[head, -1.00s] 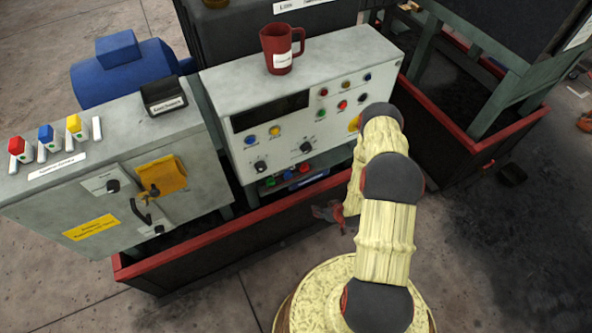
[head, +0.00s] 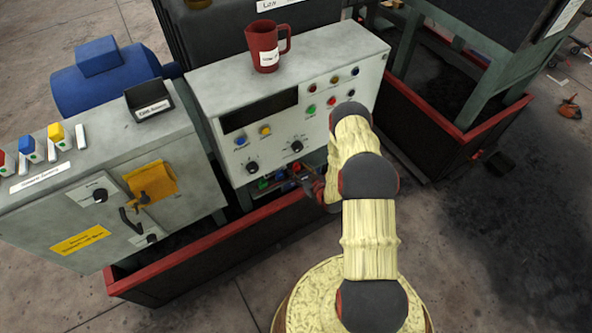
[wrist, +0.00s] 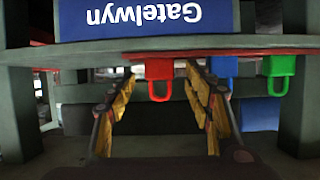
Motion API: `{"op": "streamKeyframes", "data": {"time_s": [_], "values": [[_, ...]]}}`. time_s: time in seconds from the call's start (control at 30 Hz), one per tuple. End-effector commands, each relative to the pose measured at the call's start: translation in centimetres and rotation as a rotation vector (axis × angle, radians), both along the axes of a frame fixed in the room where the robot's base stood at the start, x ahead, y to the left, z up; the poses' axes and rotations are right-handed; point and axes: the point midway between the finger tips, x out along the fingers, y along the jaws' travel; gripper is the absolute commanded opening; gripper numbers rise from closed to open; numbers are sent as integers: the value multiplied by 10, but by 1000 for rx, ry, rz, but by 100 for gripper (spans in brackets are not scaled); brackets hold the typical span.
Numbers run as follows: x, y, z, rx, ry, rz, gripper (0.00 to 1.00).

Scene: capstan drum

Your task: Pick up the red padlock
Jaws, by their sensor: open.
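The red padlock (wrist: 159,78) hangs below a red-edged ledge in the wrist view, close to the middle of the picture. My gripper (wrist: 160,82) is open, with one yellow-padded finger on each side of the red padlock. The fingers look apart from it; how deep it lies between them is hard to tell. A blue padlock (wrist: 223,68) and a green padlock (wrist: 279,74) hang to its right. In the head view, my gripper (head: 303,180) is below the control panel by the row of padlocks, partly hidden by my arm.
A blue sign (wrist: 145,18) reading "Gatelwyn" upside down is above the ledge. Grey posts (wrist: 20,115) stand at both sides. In the head view, the control panel (head: 225,85) carries a red mug (head: 262,45), and a grey cabinet (head: 65,215) stands left. A red-rimmed trough (head: 215,252) runs below.

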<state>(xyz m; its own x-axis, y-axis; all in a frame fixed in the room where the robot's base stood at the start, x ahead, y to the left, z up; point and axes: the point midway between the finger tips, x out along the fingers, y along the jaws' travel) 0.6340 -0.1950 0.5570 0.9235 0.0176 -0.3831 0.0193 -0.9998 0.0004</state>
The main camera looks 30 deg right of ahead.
Motion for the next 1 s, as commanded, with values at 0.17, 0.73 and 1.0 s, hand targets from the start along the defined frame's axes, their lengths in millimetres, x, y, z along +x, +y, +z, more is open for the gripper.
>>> {"op": "streamKeyframes", "data": {"time_s": [0.17, 0.73, 1.0], "values": [[13, 0, -5, 1, 0, 0, 52], [13, 0, -5, 1, 0, -1, 32], [13, 0, -5, 1, 0, -1, 16]]}}
